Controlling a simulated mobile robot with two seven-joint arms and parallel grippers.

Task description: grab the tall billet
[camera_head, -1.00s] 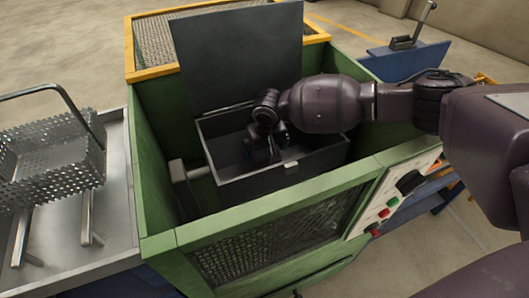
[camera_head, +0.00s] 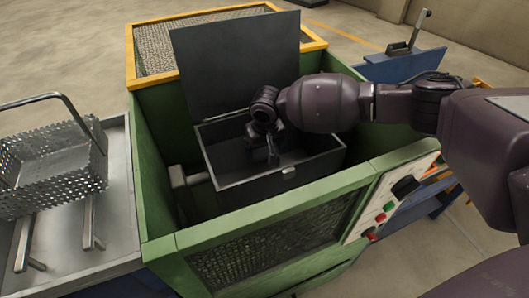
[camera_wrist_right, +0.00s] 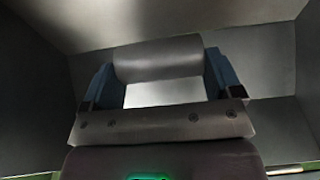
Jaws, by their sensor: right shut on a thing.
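The billet (camera_wrist_right: 158,57) is a smooth grey cylinder, seen lying crosswise in the right wrist view. My right gripper (camera_wrist_right: 160,70) is shut on it, with a blue finger at each end side of the cylinder. In the head view my right gripper (camera_head: 273,154) is down inside the open dark metal box (camera_head: 319,167). The billet cannot be made out in the head view, where the gripper and the box's shade hide it. My left gripper is not in view.
The box's lid (camera_head: 237,68) stands raised behind it. A green frame (camera_head: 268,224) surrounds the box, with buttons on its front right. A perforated basket (camera_head: 55,165) stands on a metal tray (camera_head: 118,185) at the left. A blue stand with a lever (camera_head: 400,65) is at the back right.

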